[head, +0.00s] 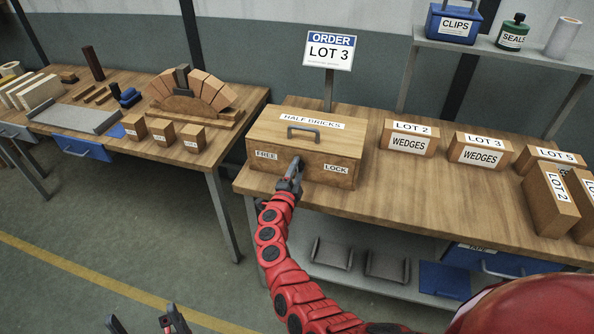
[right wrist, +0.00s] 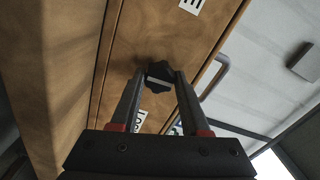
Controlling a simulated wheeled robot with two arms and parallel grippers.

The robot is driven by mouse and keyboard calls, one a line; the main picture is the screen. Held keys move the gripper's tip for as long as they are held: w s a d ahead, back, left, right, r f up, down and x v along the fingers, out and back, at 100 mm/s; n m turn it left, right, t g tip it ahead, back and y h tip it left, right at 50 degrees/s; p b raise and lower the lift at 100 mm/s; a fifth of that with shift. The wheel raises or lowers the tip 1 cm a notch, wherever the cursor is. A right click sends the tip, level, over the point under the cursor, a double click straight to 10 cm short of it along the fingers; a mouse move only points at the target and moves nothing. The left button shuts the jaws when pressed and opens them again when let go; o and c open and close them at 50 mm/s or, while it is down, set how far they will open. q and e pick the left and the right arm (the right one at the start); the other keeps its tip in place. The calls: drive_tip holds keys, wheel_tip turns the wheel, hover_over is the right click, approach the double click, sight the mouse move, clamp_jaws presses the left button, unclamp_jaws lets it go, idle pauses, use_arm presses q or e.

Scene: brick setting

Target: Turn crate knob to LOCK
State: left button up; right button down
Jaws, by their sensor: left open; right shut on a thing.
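The wooden crate (head: 262,131) labelled HALF BRICKS stands on the right workbench, with a grey handle on its lid. Its front has a FREE label (head: 266,155) on the left and a LOCK label (head: 336,169) on the right. My right gripper (head: 296,170) is at the crate front between these labels and hides the knob in the head view. In the right wrist view the dark knob (right wrist: 160,75) sits between its fingertips, gripped. I cannot tell which label the knob points to. My left gripper (head: 147,322) is open and empty, low over the floor.
A left bench (head: 95,140) holds a brick arch. Bench top before the wedge boxes is clear.

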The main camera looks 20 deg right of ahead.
drive_tip(key=shift+c, duration=1.9)
unclamp_jaws()
drive_tip(key=shift+a, duration=0.1)
drive_tip(key=b+v, duration=0.2)
drive_tip(key=v, duration=1.5)
drive_tip(key=shift+b, duration=0.4)
drive_tip(key=shift+s+a, duration=0.1)
drive_tip(key=shift+s, duration=0.05)
